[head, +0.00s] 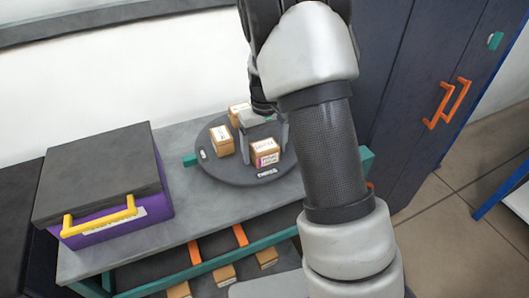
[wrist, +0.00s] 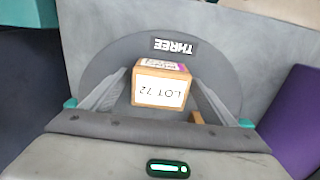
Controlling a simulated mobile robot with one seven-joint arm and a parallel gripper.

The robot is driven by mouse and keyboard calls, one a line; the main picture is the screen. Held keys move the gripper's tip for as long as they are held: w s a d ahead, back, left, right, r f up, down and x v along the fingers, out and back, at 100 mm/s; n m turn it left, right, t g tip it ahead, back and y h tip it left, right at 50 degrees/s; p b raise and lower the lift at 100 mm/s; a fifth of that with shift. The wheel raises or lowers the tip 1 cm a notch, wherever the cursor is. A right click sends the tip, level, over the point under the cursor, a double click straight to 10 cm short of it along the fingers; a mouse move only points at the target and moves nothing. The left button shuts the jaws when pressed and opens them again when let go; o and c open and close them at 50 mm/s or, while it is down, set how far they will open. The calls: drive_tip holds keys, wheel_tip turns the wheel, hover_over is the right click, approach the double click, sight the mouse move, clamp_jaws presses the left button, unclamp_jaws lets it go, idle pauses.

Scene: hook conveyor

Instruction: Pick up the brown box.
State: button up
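A brown box (head: 265,153) with a pink patch on its label stands near the front rim of the round dark turntable (head: 243,180). In the wrist view the box (wrist: 161,84) shows a "LOT 72" label and lies between my two fingers. My gripper (head: 264,143) is open over it, one finger on each side, with gaps visible between fingers and box in the wrist view. Two other brown boxes stand on the turntable, one at the left (head: 222,140) and one at the back (head: 239,114), partly behind my gripper.
The turntable sits on a grey table (head: 190,218). A purple case (head: 115,220) with a grey lid and yellow handle stands at the left. Several brown boxes (head: 223,274) lie on a lower shelf. A dark cabinet (head: 410,90) with orange handles stands at the right.

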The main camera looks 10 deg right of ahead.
drive_tip(key=c, duration=1.1)
drive_tip(key=shift+r, duration=0.1)
